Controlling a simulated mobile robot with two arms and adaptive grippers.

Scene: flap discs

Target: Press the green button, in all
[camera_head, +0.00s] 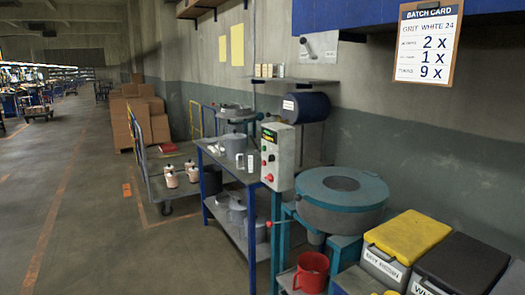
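A pale grey control box (278,157) stands on a post near the middle, beside the teal mixer. Its face carries a small lit green display (269,136) at the top. Below are several small buttons and knobs, including a red one (271,158) and another red one lower down (269,177). A small green spot (264,163) left of the upper red one looks like the green button, but it is too small to be sure. A batch card (428,43) at the upper right reads "GRIT WHITE 24", with 2 x, 1 x and 9 x. Neither gripper is in view.
A teal mixer (342,190) stands right of the box, with a red mug (311,271) below. Bins with yellow (408,233) and black (462,264) lids fill the lower right. A blue-legged bench (228,170) and a cart stand left. The floor at left is open.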

